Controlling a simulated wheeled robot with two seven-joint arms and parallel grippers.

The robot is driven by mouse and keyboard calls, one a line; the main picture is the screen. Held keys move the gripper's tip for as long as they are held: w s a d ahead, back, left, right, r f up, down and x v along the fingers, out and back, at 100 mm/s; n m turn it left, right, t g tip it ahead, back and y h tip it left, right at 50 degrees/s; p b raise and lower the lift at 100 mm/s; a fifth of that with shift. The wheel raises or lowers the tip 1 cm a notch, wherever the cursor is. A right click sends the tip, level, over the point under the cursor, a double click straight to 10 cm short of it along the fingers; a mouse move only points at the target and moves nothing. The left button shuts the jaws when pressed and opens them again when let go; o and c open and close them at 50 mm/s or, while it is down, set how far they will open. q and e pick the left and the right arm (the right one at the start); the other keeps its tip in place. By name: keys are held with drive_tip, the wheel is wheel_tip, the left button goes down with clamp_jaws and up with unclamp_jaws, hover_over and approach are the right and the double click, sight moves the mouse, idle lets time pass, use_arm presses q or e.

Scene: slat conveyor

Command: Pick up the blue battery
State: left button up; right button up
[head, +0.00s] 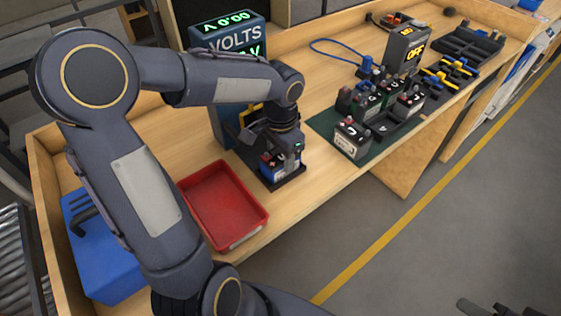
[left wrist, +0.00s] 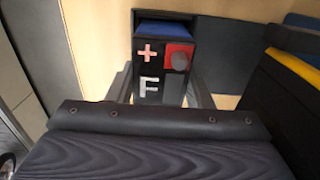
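The blue battery (head: 267,165) stands upright in a black cradle (head: 291,181) in front of the volt meter. In the left wrist view its dark top (left wrist: 160,72) shows a plus sign, a red terminal and a pale letter F, with a strip of blue behind. My left gripper (head: 283,158) is down at the battery. In the left wrist view its fingers (left wrist: 164,88) lie on both sides of the battery, close against it; whether they press on it I cannot tell. Dark prongs at the lower right edge look like my right gripper (head: 486,306), apart and empty, mostly cut off.
A red tray (head: 222,205) lies left of the cradle, and a blue box (head: 105,262) stands further left. The volt meter (head: 226,50) rises behind my gripper. Several other batteries (head: 352,138) stand on a green mat to the right. A display reading OFF (head: 405,52) stands behind them.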

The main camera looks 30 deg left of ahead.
use_arm(q)
drive_tip(key=c, duration=0.7)
drive_tip(key=shift+r, duration=0.1)
